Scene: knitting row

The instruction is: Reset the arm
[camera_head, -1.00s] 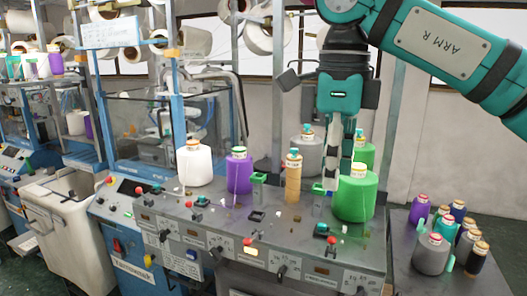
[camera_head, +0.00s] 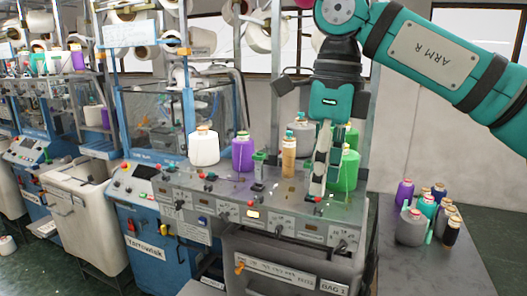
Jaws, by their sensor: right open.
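My right arm (camera_head: 437,45) comes in from the upper right, marked "ARM R". Its gripper (camera_head: 318,192) hangs down over the grey machine top with its long fingers low, in front of the left part of a green yarn cone (camera_head: 347,172). It is open, and nothing shows held in it. I cannot tell whether the fingertips touch the machine top. My left gripper is not in view.
On the machine top (camera_head: 225,190) stand a white cone (camera_head: 204,148), a purple cone (camera_head: 242,153), a slim tan cone (camera_head: 289,158) and a grey cone (camera_head: 300,132). A side table (camera_head: 400,270) at right holds several cones. Metal posts stand behind the gripper.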

